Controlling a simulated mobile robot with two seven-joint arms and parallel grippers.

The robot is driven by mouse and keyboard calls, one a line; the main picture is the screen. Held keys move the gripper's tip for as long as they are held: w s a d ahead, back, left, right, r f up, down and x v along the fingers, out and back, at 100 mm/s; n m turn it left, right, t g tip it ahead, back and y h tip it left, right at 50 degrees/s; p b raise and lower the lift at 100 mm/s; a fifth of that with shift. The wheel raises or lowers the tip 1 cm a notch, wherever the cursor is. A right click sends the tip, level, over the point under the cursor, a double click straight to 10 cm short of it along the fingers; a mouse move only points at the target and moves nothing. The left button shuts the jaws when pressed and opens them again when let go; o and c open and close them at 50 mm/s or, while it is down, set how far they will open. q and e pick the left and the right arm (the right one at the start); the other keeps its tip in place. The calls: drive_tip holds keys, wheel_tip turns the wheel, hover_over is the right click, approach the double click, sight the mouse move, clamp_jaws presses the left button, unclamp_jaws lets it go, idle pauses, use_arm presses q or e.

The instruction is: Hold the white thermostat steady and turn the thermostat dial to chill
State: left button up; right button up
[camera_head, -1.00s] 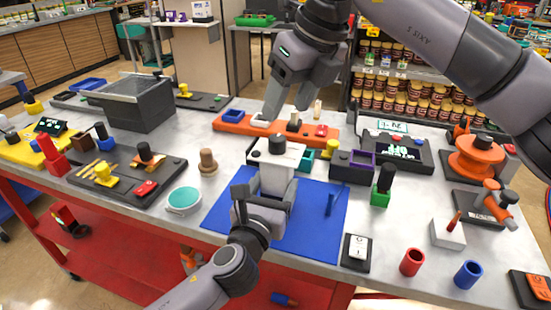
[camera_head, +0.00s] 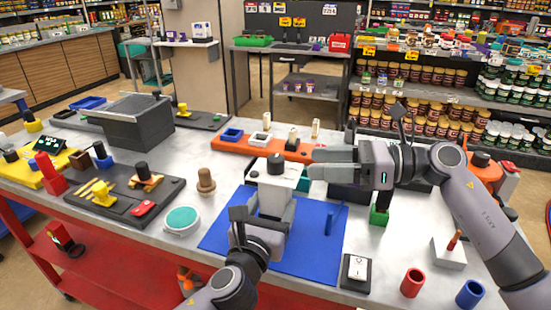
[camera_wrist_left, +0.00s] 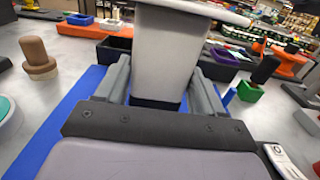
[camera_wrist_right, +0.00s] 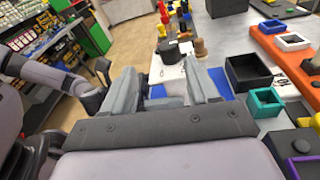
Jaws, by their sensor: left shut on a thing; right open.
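The white thermostat (camera_head: 280,177) stands upright over the blue mat, with a dark round dial (camera_head: 276,162) on top. My left gripper (camera_head: 262,222) is shut on its lower body. In the left wrist view the pale body (camera_wrist_left: 165,55) sits between the two fingers, under a white top; the dial is out of that view. My right gripper (camera_head: 314,163) is open and empty to the right of the thermostat, its fingers pointing left at about dial height. In the right wrist view the dark dial (camera_wrist_right: 170,52) shows ahead of the fingers, apart from them.
The blue mat (camera_head: 318,250) carries a small blue peg (camera_head: 329,222). An orange board (camera_head: 232,145) with small trays lies behind the thermostat. A teal-topped round dish (camera_head: 183,221) and a brown peg (camera_head: 206,181) stand to the left. A green block (camera_head: 379,215) stands below my right arm.

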sight(275, 158)
drive_tip(key=shift+t+y, duration=0.5)
drive_tip(key=shift+t, duration=0.4)
drive_tip(key=x, duration=0.6)
drive_tip(key=f+x, duration=0.1)
drive_tip(key=x, duration=0.2)
drive_tip(key=shift+w+a+f, duration=0.15)
drive_tip(key=shift+w, duration=0.15)
drive_tip(key=c, duration=0.9)
drive_tip(key=shift+c, duration=0.2)
